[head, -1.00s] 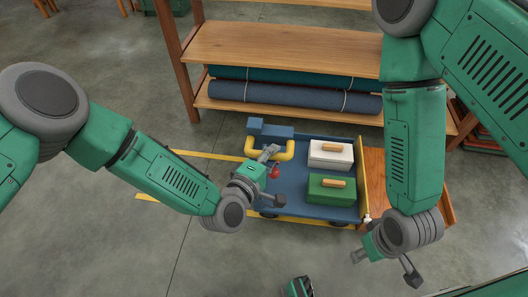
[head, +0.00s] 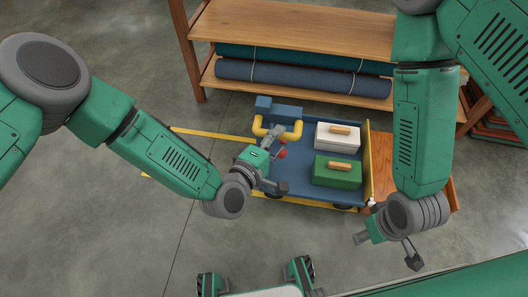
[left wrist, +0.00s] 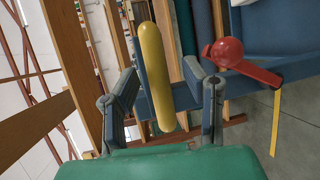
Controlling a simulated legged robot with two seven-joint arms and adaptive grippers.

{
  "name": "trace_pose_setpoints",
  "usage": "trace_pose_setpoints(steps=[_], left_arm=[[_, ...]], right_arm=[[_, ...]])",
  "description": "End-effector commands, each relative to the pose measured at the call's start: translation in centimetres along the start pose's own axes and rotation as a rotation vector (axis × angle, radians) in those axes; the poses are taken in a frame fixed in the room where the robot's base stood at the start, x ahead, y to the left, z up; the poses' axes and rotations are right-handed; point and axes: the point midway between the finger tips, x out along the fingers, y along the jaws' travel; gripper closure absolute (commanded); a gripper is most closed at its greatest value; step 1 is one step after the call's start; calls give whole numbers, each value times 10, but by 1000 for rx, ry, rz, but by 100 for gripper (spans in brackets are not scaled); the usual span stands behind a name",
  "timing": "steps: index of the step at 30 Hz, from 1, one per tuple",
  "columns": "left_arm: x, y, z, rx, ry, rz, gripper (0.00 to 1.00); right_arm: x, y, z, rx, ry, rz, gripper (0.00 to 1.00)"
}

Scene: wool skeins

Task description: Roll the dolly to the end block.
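The blue dolly (head: 300,185) stands on the floor in the head view, with a yellow handle (head: 258,126) at its left end and a red-knobbed lever (left wrist: 225,52) near it. It carries a white box (head: 337,138) and a green box (head: 337,172). A wooden block (head: 408,135), apparently the end block, is just right of the dolly's yellow end; I cannot tell whether they touch. My left gripper (head: 276,160) is at the handle. In the left wrist view its fingers are apart, with the yellow bar (left wrist: 155,70) between them. My right gripper (head: 388,250) is open and empty.
A wooden shelf (head: 290,30) with rolled dark fabric (head: 300,78) stands behind the dolly. Yellow strips (head: 215,141) run along the floor to the left. Grey floor is clear at the left and in front.

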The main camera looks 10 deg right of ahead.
Motion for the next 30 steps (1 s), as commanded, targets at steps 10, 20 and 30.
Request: trace_pose_setpoints(steps=[10,20,30], left_arm=[[-73,-2,1,-2,-2,-6,61],[-100,-2,2,-1,-3,-5,61],[-105,-9,1,34,-13,-42,61]], right_arm=[[0,0,0,0,0,0,60],[0,0,0,0,0,0,60],[3,-4,-8,23,30,-25,61]])
